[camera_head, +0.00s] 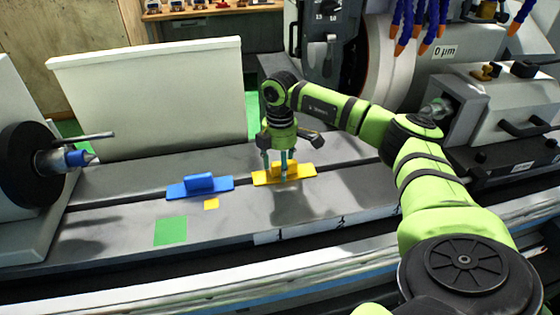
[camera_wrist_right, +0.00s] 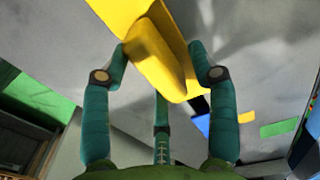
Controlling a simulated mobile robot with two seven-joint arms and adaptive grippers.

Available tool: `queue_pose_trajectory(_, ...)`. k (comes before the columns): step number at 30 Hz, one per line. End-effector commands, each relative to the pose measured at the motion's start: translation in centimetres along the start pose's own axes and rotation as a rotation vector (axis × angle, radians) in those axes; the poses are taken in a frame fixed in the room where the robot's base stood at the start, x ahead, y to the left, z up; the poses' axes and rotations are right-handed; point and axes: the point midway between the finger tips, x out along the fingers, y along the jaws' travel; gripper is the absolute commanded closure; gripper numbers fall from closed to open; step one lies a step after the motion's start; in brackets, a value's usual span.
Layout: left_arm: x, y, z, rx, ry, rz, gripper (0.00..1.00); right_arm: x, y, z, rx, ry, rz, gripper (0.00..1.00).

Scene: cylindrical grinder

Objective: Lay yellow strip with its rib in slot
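The yellow strip (camera_head: 262,178) has an upright block on top and lies roughly along the dark slot (camera_head: 345,167) in the grey bed. I cannot tell whether its rib is in the slot or the strip is just above it. My right gripper (camera_head: 281,158) points down over it. The rib underneath is hidden. My left gripper is not in view.
A blue strip (camera_head: 200,186) with a block lies along the same slot to the left. A small yellow square (camera_head: 211,204) and a green square (camera_head: 170,231) lie in front of it. A blue-tipped centre (camera_head: 78,158) is at left and a white panel (camera_head: 150,95) stands behind.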

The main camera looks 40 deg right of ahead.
Motion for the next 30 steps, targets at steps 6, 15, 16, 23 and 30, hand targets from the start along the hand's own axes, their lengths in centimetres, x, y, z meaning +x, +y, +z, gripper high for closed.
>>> queue_pose_trajectory(6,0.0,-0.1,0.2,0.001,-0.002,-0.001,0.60,-0.2,0.0,0.0,0.000,0.000,0.001,0.41)
queue_pose_trajectory(15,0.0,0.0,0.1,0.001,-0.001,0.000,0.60,-5.2,0.1,-0.1,0.000,0.003,0.005,0.41)
queue_pose_trajectory(16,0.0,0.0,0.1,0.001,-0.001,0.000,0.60,-5.9,0.1,-0.1,0.000,0.004,0.005,0.41)
queue_pose_trajectory(23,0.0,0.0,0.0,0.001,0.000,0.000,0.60,-10.2,0.0,-0.1,-0.001,0.002,0.002,0.41)
queue_pose_trajectory(30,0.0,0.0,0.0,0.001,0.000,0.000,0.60,-12.0,0.0,0.0,0.000,0.000,0.000,0.41)
